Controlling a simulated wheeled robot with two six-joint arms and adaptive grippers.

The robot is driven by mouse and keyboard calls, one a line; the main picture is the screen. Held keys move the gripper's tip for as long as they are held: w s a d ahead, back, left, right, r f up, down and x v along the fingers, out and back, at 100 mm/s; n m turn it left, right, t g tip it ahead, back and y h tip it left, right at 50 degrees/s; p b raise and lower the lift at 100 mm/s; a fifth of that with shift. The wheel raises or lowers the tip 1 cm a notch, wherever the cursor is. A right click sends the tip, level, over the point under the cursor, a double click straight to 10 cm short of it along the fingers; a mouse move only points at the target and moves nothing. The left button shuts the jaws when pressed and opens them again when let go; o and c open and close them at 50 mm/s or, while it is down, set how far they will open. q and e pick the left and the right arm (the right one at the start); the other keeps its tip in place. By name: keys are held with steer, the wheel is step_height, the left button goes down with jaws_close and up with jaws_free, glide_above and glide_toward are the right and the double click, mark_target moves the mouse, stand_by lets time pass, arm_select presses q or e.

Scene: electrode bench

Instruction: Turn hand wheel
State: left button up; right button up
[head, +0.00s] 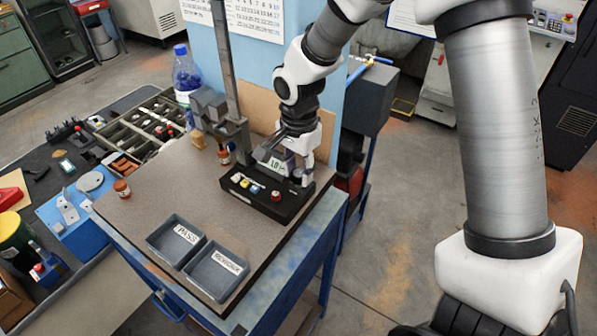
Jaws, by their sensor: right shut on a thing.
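A bench test stand stands at the back right of the brown-topped table. It has a tall grey column (226,75), a black base (262,207) with coloured buttons, and a small display (275,163). My right gripper (293,168) points down at the right side of the stand, just behind the display. It is shut on the hand wheel there, which the fingers and wrist hide almost fully. How far the wheel is turned cannot be seen. My left gripper is not in view.
Two grey bins, one marked PASS (164,243) and another (212,280), sit at the table's front. A compartment tray (133,112) and a blue-capped bottle (183,72) are beyond. The table's middle is clear.

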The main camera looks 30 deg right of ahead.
mark_target(300, 172)
steer(key=m+b, duration=0.1)
steer(key=m, duration=0.3)
steer(key=shift+f+m, duration=0.1)
steer(key=shift+m, duration=0.2)
steer(key=m+b, duration=0.1)
steer(key=m, duration=0.3)
steer(key=shift+m, duration=0.3)
steer(key=shift+b, duration=0.3)
steer(key=o, duration=1.2)
steer(key=shift+d, duration=0.1)
steer(key=shift+c, duration=0.2)
step_height(300, 172, up, 12)
